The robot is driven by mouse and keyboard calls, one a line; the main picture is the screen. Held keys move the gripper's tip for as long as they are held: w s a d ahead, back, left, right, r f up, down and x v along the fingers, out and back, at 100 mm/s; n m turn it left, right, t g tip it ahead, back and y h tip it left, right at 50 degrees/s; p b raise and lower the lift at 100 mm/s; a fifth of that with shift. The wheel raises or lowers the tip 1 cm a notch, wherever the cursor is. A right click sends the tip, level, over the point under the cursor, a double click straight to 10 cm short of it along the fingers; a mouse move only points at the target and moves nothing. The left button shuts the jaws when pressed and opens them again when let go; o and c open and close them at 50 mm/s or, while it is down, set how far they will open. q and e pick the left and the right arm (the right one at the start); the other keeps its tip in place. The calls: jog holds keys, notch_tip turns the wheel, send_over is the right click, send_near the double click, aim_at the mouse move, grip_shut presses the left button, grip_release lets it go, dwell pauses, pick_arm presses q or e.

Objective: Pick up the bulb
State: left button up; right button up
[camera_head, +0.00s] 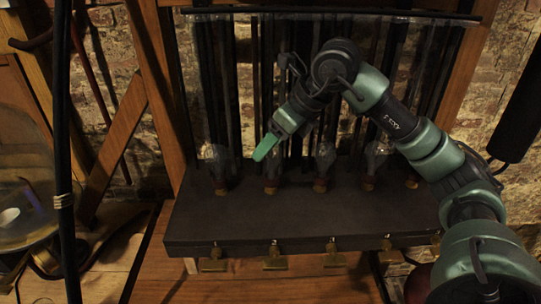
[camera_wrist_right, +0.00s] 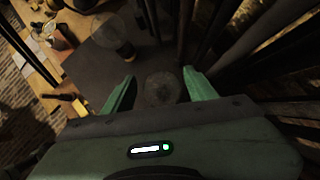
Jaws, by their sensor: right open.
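Several clear glass bulbs stand upright in brass-coloured sockets in a row on a dark box. The leftmost bulb (camera_head: 215,162) stands left of my right gripper (camera_head: 263,151). The second bulb (camera_head: 271,177) is just below the fingertips and partly hidden by them. The third bulb (camera_head: 324,158) and fourth bulb (camera_head: 374,158) are to the right. In the right wrist view, my open green fingers (camera_wrist_right: 159,76) point down, with a round glass bulb (camera_wrist_right: 162,90) seen between them. I cannot tell if they touch it. Another bulb (camera_wrist_right: 112,38) is beyond. My left gripper is not in view.
The dark box (camera_head: 300,224) has brass terminals (camera_head: 275,258) along its front. Dark vertical rods and a clear sheet (camera_head: 215,60) rise close behind the bulbs. A wooden post (camera_head: 163,75) and large glass globe (camera_head: 22,200) are at left.

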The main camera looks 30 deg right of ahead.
grip_shut()
jog(key=shift+r, duration=0.1)
